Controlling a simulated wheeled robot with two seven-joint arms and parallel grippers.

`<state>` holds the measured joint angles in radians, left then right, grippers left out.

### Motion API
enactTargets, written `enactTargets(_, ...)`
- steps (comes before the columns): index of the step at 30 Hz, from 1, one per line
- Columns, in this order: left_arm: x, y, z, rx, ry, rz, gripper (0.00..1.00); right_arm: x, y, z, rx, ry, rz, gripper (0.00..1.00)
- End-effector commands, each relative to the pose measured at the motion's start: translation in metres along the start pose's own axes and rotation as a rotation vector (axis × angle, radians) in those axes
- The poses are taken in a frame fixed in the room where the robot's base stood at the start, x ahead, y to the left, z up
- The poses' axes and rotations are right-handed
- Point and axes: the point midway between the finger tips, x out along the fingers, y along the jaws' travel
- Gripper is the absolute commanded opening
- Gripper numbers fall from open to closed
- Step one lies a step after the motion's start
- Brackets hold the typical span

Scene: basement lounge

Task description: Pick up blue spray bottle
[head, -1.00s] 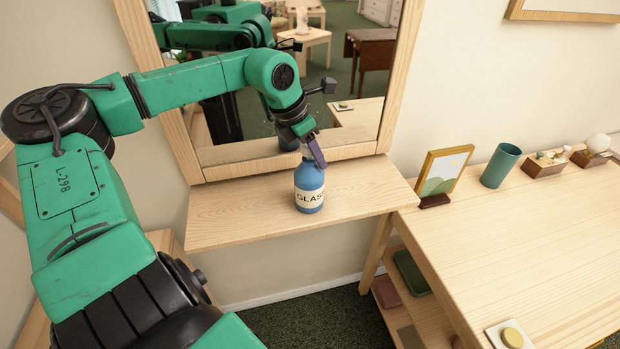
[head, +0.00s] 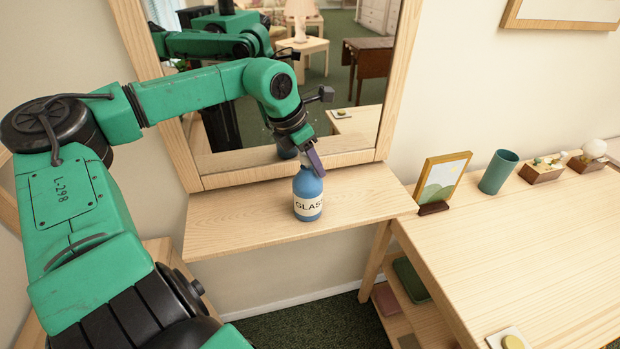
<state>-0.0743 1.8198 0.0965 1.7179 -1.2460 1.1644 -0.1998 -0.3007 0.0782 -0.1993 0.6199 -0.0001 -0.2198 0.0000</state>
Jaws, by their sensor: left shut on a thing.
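The blue spray bottle (head: 307,193), with a pale label reading "GLAS", stands upright at the middle of the wooden shelf (head: 235,220) below the mirror. My left gripper (head: 314,160) comes down from above and is shut on the top of the bottle. The gripper hides the bottle's spray head. Whether the bottle's base touches the shelf is hard to tell. My right gripper is not in view.
The mirror (head: 345,158) rises right behind the shelf. A wooden table (head: 520,240) at right bears a picture frame (head: 441,184), a teal cup (head: 498,172) and small wooden boxes (head: 541,170). The shelf is bare on both sides of the bottle.

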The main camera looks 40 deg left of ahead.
Motion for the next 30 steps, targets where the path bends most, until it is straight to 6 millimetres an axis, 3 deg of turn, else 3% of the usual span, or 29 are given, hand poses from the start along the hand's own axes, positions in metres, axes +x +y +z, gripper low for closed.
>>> enactTargets(4, 0.000, -0.001, -0.003, 0.000, 0.016, -0.004, 0.00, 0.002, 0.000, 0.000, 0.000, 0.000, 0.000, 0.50)
enactTargets(8, -0.013, 0.000, 0.004, -0.001, 0.011, 0.000, 0.00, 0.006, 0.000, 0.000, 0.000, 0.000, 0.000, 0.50)
enactTargets(13, -0.052, 0.001, 0.021, 0.000, 0.004, 0.004, 0.00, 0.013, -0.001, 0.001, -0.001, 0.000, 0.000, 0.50)
enactTargets(21, -0.142, 0.001, 0.059, -0.001, 0.001, 0.005, 0.00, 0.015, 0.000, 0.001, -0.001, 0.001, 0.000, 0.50)
enactTargets(25, -0.170, 0.000, 0.071, -0.001, 0.002, 0.002, 0.00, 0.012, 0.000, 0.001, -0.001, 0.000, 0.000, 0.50)
enactTargets(30, -0.187, 0.003, 0.074, -0.011, -0.001, 0.004, 0.00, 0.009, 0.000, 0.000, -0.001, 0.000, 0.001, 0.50)
